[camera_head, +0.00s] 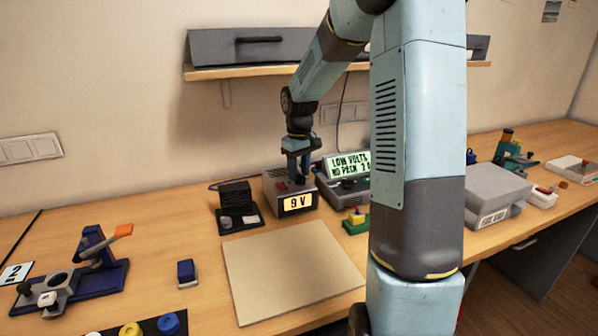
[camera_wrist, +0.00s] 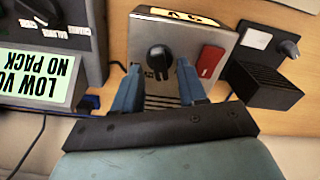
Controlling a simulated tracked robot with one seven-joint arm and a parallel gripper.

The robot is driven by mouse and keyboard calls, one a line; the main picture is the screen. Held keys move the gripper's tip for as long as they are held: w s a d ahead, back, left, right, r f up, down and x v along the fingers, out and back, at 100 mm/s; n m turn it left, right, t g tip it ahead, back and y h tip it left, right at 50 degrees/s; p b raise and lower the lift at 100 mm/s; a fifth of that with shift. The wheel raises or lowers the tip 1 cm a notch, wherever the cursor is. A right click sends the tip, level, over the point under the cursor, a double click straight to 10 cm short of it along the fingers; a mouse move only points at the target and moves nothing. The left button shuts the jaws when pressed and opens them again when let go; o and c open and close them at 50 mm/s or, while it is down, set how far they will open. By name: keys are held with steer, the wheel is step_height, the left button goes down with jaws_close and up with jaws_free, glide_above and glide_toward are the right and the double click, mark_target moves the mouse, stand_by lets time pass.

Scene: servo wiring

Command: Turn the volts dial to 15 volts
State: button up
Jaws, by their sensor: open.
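The power supply (camera_head: 291,199) is a grey box on the bench with a lit display (camera_head: 297,202) reading 9 V. In the wrist view its top face (camera_wrist: 183,35) carries a black dial (camera_wrist: 159,58) and a red switch (camera_wrist: 209,61). My gripper (camera_head: 298,172) is above the box, pointing down. In the wrist view my gripper (camera_wrist: 160,76) is open, with its two blue fingers spread to the left and right of the dial. I cannot tell whether they touch it. The scale around the dial is mostly hidden.
Right of the supply stands a grey unit with a green screen (camera_head: 347,164) reading LOW VOLTS, NO PACK. Left is a black device with a knob (camera_head: 238,207). A beige mat (camera_head: 290,270) lies in front. A blue-based tool (camera_head: 95,265) stands at far left.

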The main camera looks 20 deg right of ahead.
steer(key=shift+f, duration=0.25)
steer(key=shift+c, duration=0.2)
jaws_close()
